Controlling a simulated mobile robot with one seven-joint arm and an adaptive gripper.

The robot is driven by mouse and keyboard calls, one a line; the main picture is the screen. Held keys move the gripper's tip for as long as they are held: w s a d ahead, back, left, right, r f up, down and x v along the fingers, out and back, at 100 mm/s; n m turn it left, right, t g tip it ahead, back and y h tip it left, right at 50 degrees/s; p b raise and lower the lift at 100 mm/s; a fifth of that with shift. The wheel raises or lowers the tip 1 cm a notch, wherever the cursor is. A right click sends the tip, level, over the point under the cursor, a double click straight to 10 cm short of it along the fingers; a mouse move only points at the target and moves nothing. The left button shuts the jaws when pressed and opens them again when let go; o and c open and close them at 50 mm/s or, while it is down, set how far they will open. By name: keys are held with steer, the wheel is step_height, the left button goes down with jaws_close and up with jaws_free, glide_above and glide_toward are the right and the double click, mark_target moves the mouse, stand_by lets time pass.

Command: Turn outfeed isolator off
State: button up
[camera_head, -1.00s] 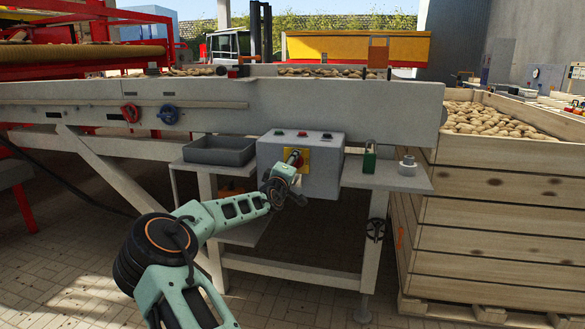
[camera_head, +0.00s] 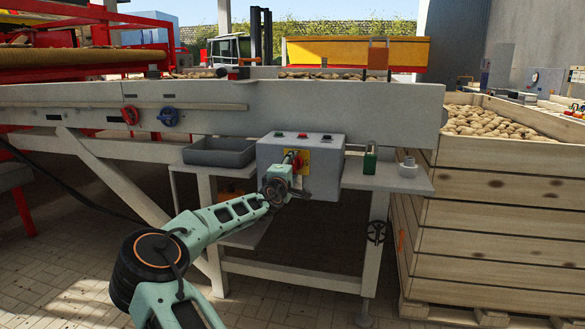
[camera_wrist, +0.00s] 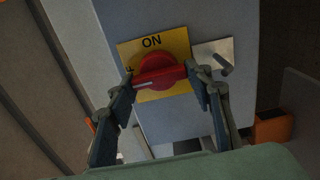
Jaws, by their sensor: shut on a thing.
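The outfeed isolator is a red rotary handle (camera_wrist: 158,72) on a yellow plate (camera_wrist: 178,50) marked ON, fixed to the grey control box (camera_head: 328,180). In the wrist view the handle's bar lies nearly level across the picture, while the ON label is above it. My gripper (camera_wrist: 160,76) is shut on the red handle, with one finger at each end of the bar. In the head view my gripper (camera_head: 286,172) is at the front of the box and hides part of the yellow plate.
Buttons (camera_head: 303,136) sit on top of the box. A grey tray (camera_head: 218,152) is to its left; a green padlock (camera_head: 369,162) and a pale cylindrical part (camera_head: 407,168) are on the shelf (camera_head: 388,181) to its right. A wooden potato crate (camera_head: 490,215) stands further right.

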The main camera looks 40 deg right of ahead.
steer(key=shift+o, duration=0.2)
steer(key=o, duration=1.1)
